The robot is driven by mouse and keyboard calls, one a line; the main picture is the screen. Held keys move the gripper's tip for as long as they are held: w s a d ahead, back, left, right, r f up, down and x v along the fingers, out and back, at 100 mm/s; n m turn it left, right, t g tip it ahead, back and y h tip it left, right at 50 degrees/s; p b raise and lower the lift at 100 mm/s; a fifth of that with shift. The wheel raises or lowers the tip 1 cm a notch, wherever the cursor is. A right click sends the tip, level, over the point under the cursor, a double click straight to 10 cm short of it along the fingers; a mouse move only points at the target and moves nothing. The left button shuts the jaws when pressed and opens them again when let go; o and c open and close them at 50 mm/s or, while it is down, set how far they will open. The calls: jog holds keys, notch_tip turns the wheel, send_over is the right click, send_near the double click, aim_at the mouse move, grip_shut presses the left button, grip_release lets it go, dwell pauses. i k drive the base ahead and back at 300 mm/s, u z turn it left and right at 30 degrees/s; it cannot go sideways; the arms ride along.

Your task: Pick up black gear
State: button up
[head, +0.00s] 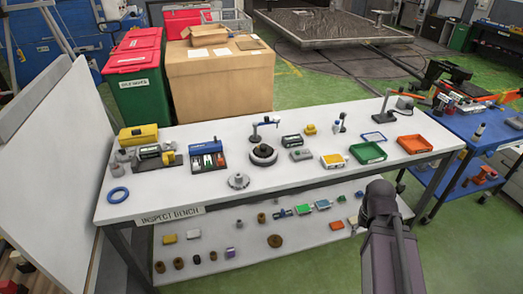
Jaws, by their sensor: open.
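A dark round piece (263,154) with a raised hub sits on the white bench top, near its middle. It is the nearest match to a black gear, but its teeth are too small to make out. A silver-grey flanged disc (238,181) lies in front of it and to its left, apart from it. My arm rises at the lower right, in front of the bench. The fingers of my gripper do not show.
The inspect bench (290,185) also holds a blue ring (118,195), a blue case (206,155), a green tray (368,152) and an orange tray (414,145). Its lower shelf carries several small parts. A blue cart (462,130) stands at right. Bench top near the front is mostly clear.

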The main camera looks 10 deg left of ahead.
aim_at(263, 150)
jog(key=i, duration=0.9)
jog(key=z, duration=0.05)
